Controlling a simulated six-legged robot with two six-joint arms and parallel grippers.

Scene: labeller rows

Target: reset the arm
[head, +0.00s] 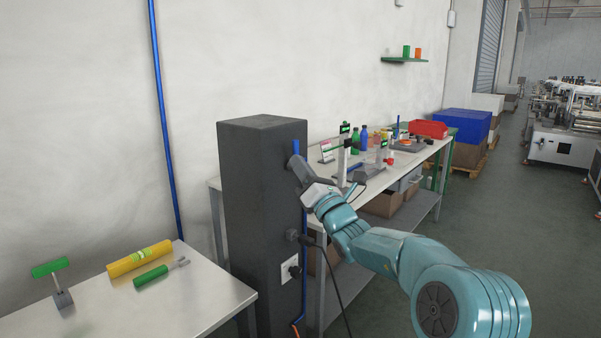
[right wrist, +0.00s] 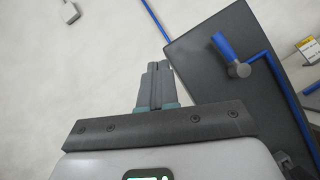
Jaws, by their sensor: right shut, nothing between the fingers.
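My right arm reaches in from the lower right in the head view. Its right gripper (head: 300,170) is beside the dark grey cabinet (head: 262,190), near its upper right edge. In the right wrist view the two fingers of the right gripper (right wrist: 157,72) are together, with nothing between them. A blue-handled lever (right wrist: 225,48) on the cabinet's dark face (right wrist: 205,75) lies to the right of the fingers, apart from them. In the head view the blue handle (head: 296,147) shows just above the gripper. My left gripper is not in view.
A long workbench (head: 425,157) with bottles and a red bin (head: 429,129) stands behind the cabinet. A black cable (head: 335,275) hangs from the cabinet. Open floor (head: 510,240) lies right.

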